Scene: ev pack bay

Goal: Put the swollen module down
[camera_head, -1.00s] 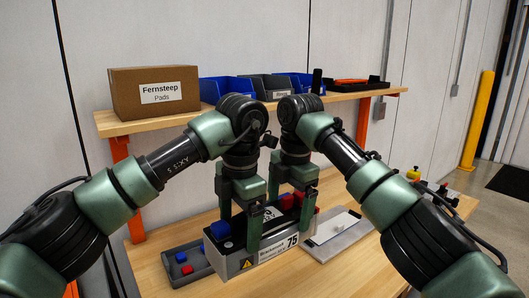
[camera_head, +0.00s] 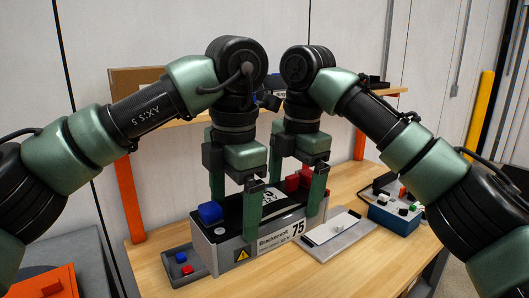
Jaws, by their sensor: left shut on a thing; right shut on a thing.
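The module (camera_head: 238,238) is a long grey case with a dark top, a "75" label and a yellow warning triangle on its front. A blue cap (camera_head: 210,212) sits on its left end and red parts are at its right end. It is upright over the wooden bench (camera_head: 225,288); I cannot tell whether its base touches the wood. My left gripper (camera_head: 235,213) is shut on its left part, and my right gripper (camera_head: 296,194) is shut on its right part, with fingers front and back. The arms hide part of the top.
A dark tray (camera_head: 183,284) with small blue and red pieces lies close left of the module. A grey plate with a white sheet (camera_head: 333,227) lies close right. A blue box with knobs (camera_head: 393,217) stands further right. An orange part (camera_head: 45,283) is at lower left. A shelf (camera_head: 160,122) runs behind.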

